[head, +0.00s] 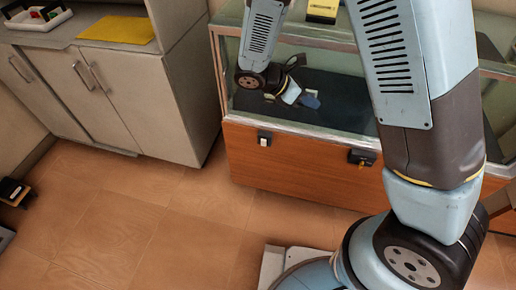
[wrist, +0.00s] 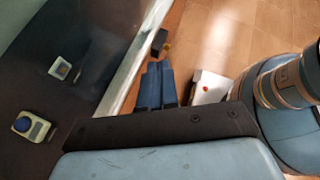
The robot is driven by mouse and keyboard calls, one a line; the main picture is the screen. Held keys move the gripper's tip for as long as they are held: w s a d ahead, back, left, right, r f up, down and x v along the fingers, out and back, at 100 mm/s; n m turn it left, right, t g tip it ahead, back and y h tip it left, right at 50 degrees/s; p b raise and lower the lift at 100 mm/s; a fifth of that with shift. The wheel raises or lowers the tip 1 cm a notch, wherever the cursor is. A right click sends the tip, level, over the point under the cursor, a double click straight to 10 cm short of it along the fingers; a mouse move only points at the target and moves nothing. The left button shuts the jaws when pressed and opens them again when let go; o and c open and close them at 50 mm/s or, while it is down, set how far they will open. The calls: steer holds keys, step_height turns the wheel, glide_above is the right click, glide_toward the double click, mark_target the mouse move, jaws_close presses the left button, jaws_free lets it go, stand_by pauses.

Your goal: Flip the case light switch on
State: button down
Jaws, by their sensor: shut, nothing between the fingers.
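The light switch (head: 264,138) is a small white rocker on a dark plate. It sits on the orange wood front panel of the glass case, left of a dark box. I cannot make out its rocker position. I do not see the switch in the wrist view. My gripper (head: 311,102) is in front of the case glass, above and to the right of the switch and apart from it. In the wrist view my gripper (wrist: 154,68) has its two blue fingers together, with nothing between them.
The dark box (head: 362,157) with a yellow piece sticks out of the panel; it also shows beyond the fingertips in the wrist view (wrist: 159,42). The glass case (head: 290,121) holds small items. A grey cabinet (head: 130,95) stands left. The floor between is clear.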

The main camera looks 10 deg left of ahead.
mark_target(263, 142)
steer(key=s+a+f+n+t+y, duration=0.3)
steer(key=a+f+n+t, duration=0.2)
steer(key=f+n, duration=0.4)
steer(key=s+a+f+n+t+y, duration=0.3)
steer(key=s+a+f+n+t, duration=0.1)
steer(key=f+n, duration=0.6)
steer(key=s+a+f+n+t+y, duration=0.3)
steer(key=a+f+n+t, duration=0.3)
steer(key=f, duration=0.7)
steer(key=s+n+t, duration=0.1)
steer(key=n+t, duration=0.1)
steer(key=n, duration=0.2)
steer(key=shift+a+f, duration=0.2)
steer(key=shift+a, duration=0.2)
steer(key=w, duration=0.4)
steer(key=w+r, duration=0.1)
steer(key=w, duration=0.4)
steer(key=w+d+r, duration=0.1)
steer(key=w, duration=0.4)
steer(key=shift+s, duration=0.1)
